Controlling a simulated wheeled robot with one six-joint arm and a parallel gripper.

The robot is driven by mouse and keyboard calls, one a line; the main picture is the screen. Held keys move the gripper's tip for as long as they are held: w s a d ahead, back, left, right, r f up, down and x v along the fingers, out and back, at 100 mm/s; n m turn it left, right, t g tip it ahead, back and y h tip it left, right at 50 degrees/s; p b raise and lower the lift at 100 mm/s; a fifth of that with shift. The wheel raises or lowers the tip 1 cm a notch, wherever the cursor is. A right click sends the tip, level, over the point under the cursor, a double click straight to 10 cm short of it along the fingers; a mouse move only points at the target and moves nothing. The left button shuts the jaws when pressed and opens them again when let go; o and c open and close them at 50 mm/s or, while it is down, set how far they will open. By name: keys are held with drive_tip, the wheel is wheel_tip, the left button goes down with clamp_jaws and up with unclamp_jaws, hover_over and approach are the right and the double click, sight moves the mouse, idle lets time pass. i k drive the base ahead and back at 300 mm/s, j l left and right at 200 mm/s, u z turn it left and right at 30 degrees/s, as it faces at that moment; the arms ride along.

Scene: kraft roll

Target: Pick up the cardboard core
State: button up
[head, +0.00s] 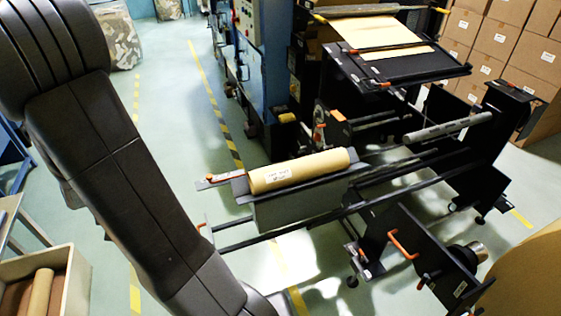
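A tan cardboard-coloured cylinder (300,171) with a white label lies level across a grey cradle (297,205) on the black machine frame, right of my arm. The label is too small to read. Another plain tan tube (40,292) stands or leans in a pale open box at the lower left. I cannot tell for certain which of the two is the cardboard core. My arm runs from the upper left to the bottom of the picture. My gripper is not in view.
The pale box (76,287) is at the lower left. Black rails and brackets with orange handles (402,244) surround the cradle. A grey roller (447,127) lies behind to the right. Stacked cartons (510,50) stand at the back right. Open floor (165,110) lies left of the machine.

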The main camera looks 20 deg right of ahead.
sight(268, 178)
drive_tip(key=i+j+z, duration=0.15)
drive_tip(key=i, duration=0.35)
drive_tip(key=i+j+z, duration=0.2)
drive_tip(key=i, duration=0.25)
drive_tip(key=z, duration=2.45)
